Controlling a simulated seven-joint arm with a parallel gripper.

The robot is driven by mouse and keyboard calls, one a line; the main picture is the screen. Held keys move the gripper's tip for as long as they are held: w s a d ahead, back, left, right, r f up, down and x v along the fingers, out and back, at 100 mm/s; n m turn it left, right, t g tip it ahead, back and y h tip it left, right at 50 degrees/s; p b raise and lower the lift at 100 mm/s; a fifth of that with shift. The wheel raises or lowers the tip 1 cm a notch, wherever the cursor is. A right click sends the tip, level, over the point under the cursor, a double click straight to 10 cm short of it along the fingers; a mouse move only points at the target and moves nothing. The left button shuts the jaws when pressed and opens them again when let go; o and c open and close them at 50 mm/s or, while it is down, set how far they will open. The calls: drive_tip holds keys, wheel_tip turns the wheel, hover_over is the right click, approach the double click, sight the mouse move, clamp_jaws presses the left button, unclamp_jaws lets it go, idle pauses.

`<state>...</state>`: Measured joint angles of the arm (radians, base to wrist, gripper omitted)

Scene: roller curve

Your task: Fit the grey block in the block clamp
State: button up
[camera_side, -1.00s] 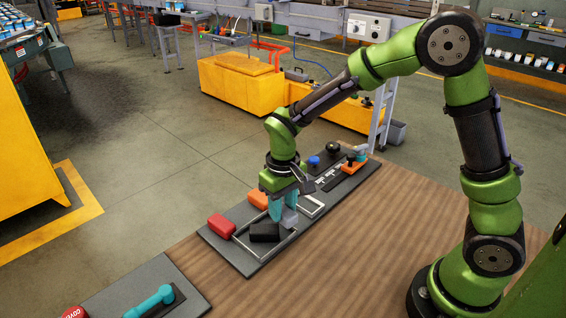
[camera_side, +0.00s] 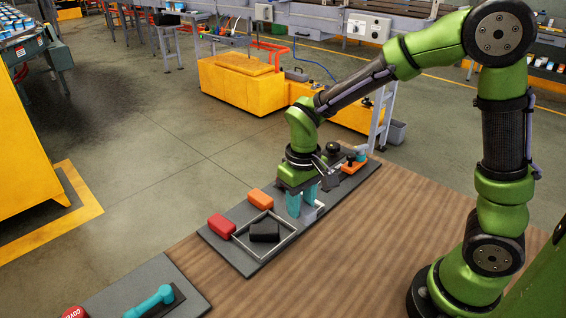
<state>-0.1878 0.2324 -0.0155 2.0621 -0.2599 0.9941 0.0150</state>
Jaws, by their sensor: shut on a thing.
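My gripper (camera_side: 301,203), with teal fingers, points down over the dark board, above the area right of the outlined tray. It is shut on the grey block, which is largely hidden by the fingers, so its exact tilt cannot be told. At the far right end of the board stands an orange fixture with a teal part (camera_side: 353,163), which looks like the block clamp. My gripper is apart from it, to its left and nearer the camera.
On the board (camera_side: 216,241) are a red block (camera_side: 221,226), an orange block (camera_side: 260,198) and a black block (camera_side: 264,232) inside a thin metal frame. A second dark board with a teal handle (camera_side: 153,300) lies at front left. The wooden tabletop (camera_side: 350,240) is clear.

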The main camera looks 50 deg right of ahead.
drive_tip(key=w+d+n, duration=0.1)
drive_tip(key=w+d, duration=0.5)
drive_tip(key=d, duration=0.4)
drive_tip(key=shift+w+a+f, duration=0.1)
drive_tip(key=shift+a+f, duration=0.05)
drive_tip(key=shift+f, duration=1.55)
drive_tip(key=shift+a+f, duration=0.1)
drive_tip(key=shift+f, duration=1.55)
drive_tip(key=shift+f, duration=0.4)
